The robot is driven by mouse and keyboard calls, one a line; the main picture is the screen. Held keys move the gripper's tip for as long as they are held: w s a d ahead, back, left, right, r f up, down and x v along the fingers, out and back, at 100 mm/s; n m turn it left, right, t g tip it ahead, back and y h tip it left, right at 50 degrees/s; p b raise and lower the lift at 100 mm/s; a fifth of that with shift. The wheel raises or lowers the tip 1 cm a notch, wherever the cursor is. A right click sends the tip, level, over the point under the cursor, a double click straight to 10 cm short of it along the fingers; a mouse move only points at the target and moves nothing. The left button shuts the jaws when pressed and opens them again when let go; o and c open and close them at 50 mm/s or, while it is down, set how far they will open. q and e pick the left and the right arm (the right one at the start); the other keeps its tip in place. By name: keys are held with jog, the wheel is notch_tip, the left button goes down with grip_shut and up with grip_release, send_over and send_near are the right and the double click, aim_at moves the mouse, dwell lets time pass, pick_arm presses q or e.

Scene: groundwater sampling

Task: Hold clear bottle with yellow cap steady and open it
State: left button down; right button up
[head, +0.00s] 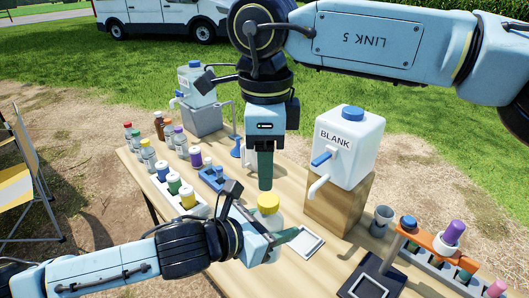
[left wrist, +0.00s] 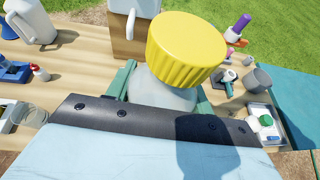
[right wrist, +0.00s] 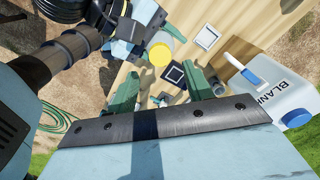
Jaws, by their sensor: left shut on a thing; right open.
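The clear bottle (head: 272,220) with its yellow cap (head: 268,203) is held above the table's near side. My left gripper (head: 262,225) is shut on the bottle below the cap. In the left wrist view, the cap (left wrist: 186,48) sits on the bottle's neck and looks tilted, with the pale bottle body (left wrist: 160,92) between the green fingers. My right gripper (head: 265,178) points down just above the cap, open and empty. In the right wrist view, the cap (right wrist: 160,54) shows beyond the open fingers (right wrist: 162,88), apart from them.
A white BLANK container (head: 345,150) with a spigot stands on a wooden block (head: 338,205) at right. A rack of capped bottles (head: 180,195) and several loose bottles are at left. An orange stand (head: 440,243) and grey cup (head: 381,220) are at right.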

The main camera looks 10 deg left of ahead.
aim_at(265, 199)
notch_tip(265, 199, down, 7)
jog(key=shift+f, duration=0.1)
dwell(0.3)
jog(key=c, duration=1)
jog(key=n, duration=0.3)
jog(key=shift+r, duration=0.3)
jog(key=shift+r, duration=0.85)
